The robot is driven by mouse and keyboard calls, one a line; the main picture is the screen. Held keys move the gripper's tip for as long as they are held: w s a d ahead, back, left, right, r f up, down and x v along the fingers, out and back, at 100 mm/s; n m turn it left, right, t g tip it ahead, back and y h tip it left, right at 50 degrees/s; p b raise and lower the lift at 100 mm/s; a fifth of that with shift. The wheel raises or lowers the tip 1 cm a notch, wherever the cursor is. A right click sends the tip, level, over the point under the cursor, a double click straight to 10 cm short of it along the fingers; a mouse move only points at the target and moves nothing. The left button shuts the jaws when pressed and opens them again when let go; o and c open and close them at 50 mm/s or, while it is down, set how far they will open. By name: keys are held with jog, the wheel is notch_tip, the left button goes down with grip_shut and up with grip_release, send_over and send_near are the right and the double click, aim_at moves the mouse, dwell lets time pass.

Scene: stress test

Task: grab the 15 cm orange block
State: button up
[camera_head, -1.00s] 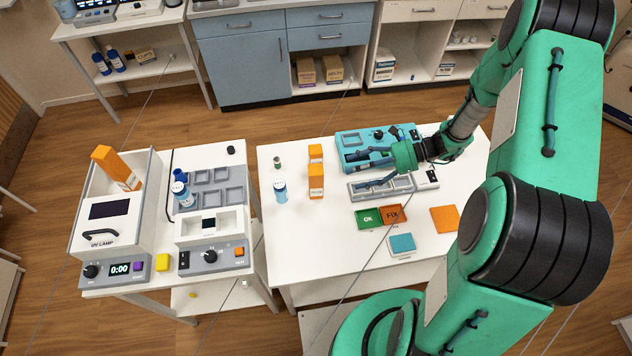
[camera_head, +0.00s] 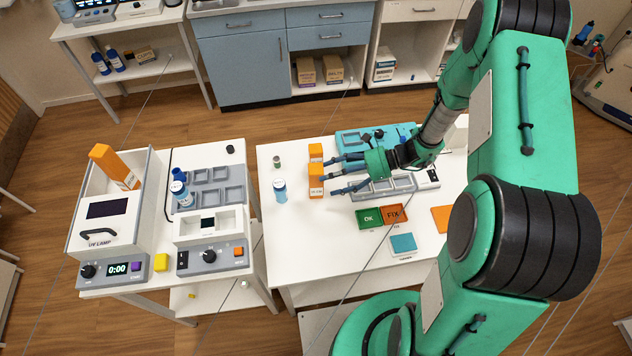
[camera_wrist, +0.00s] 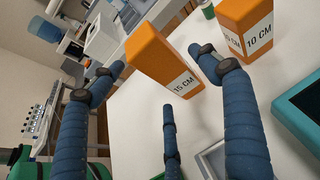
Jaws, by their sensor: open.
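The 15 cm orange block (camera_head: 316,190) stands upright on the white table, at the front of two orange blocks. In the wrist view its "15 CM" label shows (camera_wrist: 163,62). The 10 cm orange block (camera_head: 315,150) stands just behind it and appears at the upper right in the wrist view (camera_wrist: 245,30). My gripper (camera_head: 330,177) is open, its blue fingers pointing left at the 15 cm block. In the wrist view, two fingertips (camera_wrist: 157,60) lie on either side of that block and a third finger is below. I cannot tell whether any finger touches it.
A teal case (camera_head: 350,140) and a grey tray (camera_head: 370,190) lie beside my gripper. A blue-capped bottle (camera_head: 280,191) and a small green-topped vial (camera_head: 277,162) stand left of the blocks. Another orange block (camera_head: 115,167) stands in the UV lamp box (camera_head: 100,235).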

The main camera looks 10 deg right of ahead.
aim_at(316, 181)
jog(key=shift+a+f, duration=0.1)
jog(key=shift+a, duration=0.05)
jog(key=shift+b+x, duration=0.55)
jog(key=shift+x, duration=1.95)
jog(key=shift+c, duration=0.5)
grip_shut()
